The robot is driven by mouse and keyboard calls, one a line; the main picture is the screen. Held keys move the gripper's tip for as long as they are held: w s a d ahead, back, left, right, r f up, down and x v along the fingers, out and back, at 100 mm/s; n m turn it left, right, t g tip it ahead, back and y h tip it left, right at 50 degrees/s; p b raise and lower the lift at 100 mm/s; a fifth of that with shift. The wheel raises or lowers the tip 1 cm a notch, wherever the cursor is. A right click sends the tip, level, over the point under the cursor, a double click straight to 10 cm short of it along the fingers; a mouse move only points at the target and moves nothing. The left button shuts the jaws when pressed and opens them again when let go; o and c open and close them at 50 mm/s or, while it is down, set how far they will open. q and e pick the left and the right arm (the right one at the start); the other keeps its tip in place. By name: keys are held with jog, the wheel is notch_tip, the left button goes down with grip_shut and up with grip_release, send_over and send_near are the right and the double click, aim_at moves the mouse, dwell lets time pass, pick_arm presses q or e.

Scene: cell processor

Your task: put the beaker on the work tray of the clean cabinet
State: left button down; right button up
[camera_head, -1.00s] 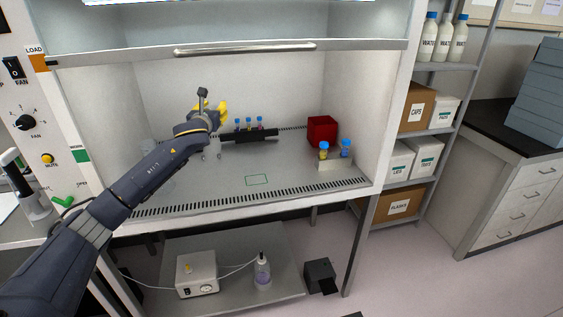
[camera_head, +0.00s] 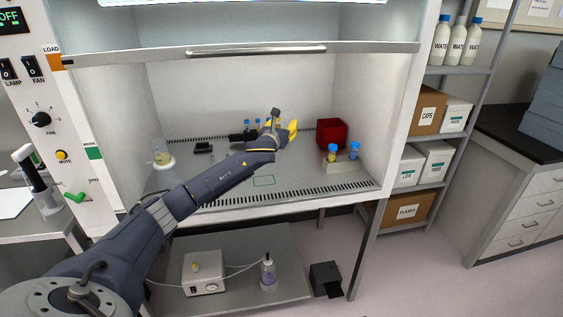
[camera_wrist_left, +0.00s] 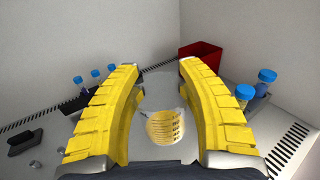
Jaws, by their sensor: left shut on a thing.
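My left gripper (camera_head: 283,130), with yellow fingers, is inside the clean cabinet above the back half of the grey work tray (camera_head: 225,194). In the left wrist view my left gripper (camera_wrist_left: 160,95) is shut on the clear beaker (camera_wrist_left: 165,127), which has yellowish contents or markings between the fingers. In the head view the beaker is hidden by the gripper and wrist. My right gripper is not in view.
A tube rack (camera_head: 238,137) with blue-capped tubes is behind the gripper. A red box (camera_head: 332,133) and a block with capped vials (camera_head: 341,167) stand at right. A clear vessel (camera_head: 160,158) stands at left. The tray's front middle is free.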

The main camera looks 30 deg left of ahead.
pick_arm(q)
notch_tip(320, 180, down, 16)
jog(key=shift+r, duration=0.15)
dwell(0.5)
jog(key=c, duration=0.7)
grip_release()
jog(key=shift+r, duration=0.1)
jog(key=v, duration=1.2)
